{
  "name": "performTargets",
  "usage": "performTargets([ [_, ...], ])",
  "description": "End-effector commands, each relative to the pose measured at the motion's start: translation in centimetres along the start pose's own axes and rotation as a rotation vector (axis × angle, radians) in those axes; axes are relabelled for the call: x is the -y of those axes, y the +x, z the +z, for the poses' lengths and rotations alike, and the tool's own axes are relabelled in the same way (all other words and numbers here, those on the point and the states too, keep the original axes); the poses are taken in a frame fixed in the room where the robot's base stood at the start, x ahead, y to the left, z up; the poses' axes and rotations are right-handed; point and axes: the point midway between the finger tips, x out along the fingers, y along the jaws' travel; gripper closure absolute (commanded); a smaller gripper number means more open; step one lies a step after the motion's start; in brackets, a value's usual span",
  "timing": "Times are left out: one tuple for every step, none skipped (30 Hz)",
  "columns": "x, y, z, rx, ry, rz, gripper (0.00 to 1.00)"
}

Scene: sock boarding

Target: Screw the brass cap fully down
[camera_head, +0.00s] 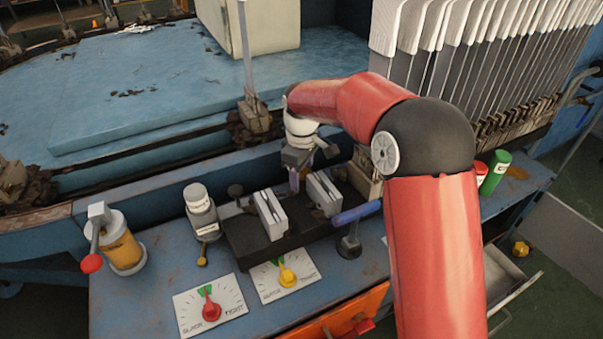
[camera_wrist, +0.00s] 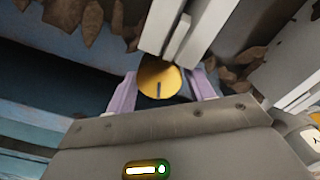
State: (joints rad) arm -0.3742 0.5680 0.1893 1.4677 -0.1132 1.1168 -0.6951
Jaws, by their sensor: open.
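The brass cap (camera_wrist: 160,78) shows in the wrist view as a round golden disc with a short dark line on its face. My gripper (camera_wrist: 164,90) is open, with one purple finger on each side of the cap. I cannot tell whether either finger touches it. In the head view my gripper (camera_head: 294,179) points down behind the pale left jaw block (camera_head: 270,214) of a dark fixture (camera_head: 247,240). The cap is not distinguishable there. The cap's thread and what lies under it are hidden.
A second pale jaw block (camera_head: 323,193) stands close to the right of my gripper. A blue-handled tool (camera_head: 357,212), a grey-white bottle (camera_head: 200,211) and an amber jar (camera_head: 122,248) stand nearby. Two dial cards, with a red knob (camera_head: 209,308) and a yellow knob (camera_head: 287,276), lie in front.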

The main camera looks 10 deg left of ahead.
Motion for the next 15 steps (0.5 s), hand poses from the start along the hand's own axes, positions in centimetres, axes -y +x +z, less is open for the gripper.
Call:
performTargets([
  [0.0,-0.01,0.0,0.0,0.0,0.0,0.47],
  [0.0,-0.01,0.0,0.0,0.0,0.0,0.47],
  [0.0,-0.02,0.0,0.0,0.0,0.0,0.47],
  [0.0,-0.02,0.0,0.0,0.0,0.0,0.47],
  [-0.01,-0.03,0.0,0.0,0.0,0.0,0.5],
  [-0.01,-0.03,0.0,0.0,0.0,0.0,0.55],
  [-0.01,-0.03,0.0,0.0,0.0,0.0,0.59],
  [-0.01,-0.04,0.0,0.0,0.0,0.0,0.63],
  [-0.01,-0.04,0.0,0.0,0.0,0.0,0.68],
  [-0.01,-0.05,0.0,0.0,0.0,0.0,0.72],
  [-0.01,-0.05,0.0,0.0,0.0,0.0,0.76],
  [-0.01,-0.06,0.0,0.0,0.0,0.0,0.79],
  [-0.01,-0.06,0.0,0.0,0.001,0.0,0.79],
  [-0.01,-0.06,0.0,0.0,0.001,0.0,0.79],
  [-0.01,-0.07,0.0,0.0,0.003,0.0,0.79],
])
